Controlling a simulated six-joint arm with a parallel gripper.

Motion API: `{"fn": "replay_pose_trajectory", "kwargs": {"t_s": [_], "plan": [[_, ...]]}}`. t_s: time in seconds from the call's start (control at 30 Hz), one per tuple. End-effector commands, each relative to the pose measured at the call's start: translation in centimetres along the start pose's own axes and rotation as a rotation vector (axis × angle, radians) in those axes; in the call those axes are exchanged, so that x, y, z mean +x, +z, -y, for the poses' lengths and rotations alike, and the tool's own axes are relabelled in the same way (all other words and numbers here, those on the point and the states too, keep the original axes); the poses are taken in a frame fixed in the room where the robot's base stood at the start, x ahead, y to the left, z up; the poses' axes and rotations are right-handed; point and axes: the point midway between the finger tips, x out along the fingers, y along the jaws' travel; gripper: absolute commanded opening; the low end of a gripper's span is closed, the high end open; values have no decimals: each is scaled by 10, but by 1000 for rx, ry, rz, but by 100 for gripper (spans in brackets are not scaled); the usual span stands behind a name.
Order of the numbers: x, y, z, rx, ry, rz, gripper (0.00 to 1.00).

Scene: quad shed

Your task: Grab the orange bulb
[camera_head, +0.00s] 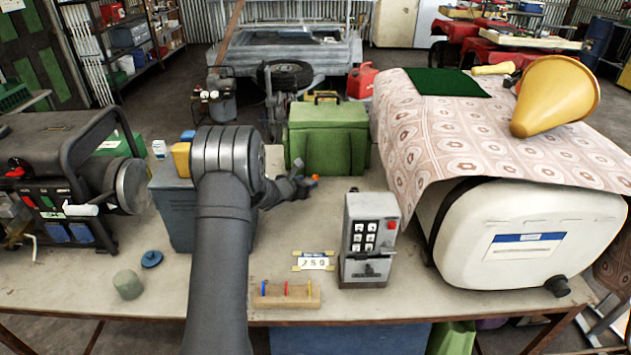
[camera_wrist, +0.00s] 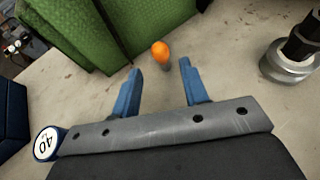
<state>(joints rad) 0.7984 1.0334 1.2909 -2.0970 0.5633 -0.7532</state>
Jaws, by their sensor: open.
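The orange bulb (camera_wrist: 160,51) stands on the bench in the wrist view, with a small grey base under its round orange top. My gripper (camera_wrist: 155,80) is open and empty. Its two blue fingers point toward the bulb, which lies just beyond the fingertips and between their lines. In the head view my gripper (camera_head: 299,178) is low over the bench, left of the bulb and partly hidden by my arm.
A green case (camera_head: 328,138) stands close behind the bulb. A grey metal object (camera_wrist: 283,62) is to the right in the wrist view, and a round item marked 40 (camera_wrist: 47,144) is at lower left. A grey keypad box (camera_head: 368,240) stands nearer the front edge.

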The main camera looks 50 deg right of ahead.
Motion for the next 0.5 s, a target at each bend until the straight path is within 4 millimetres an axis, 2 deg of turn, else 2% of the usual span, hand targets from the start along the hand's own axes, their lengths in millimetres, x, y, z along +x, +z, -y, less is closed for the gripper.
{"fn": "replay_pose_trajectory", "kwargs": {"t_s": [0.27, 0.5], "plan": [[10, -24, 0, -1, -1, -1, 41], [46, -24, 1, 4, -2, 1, 41]]}}
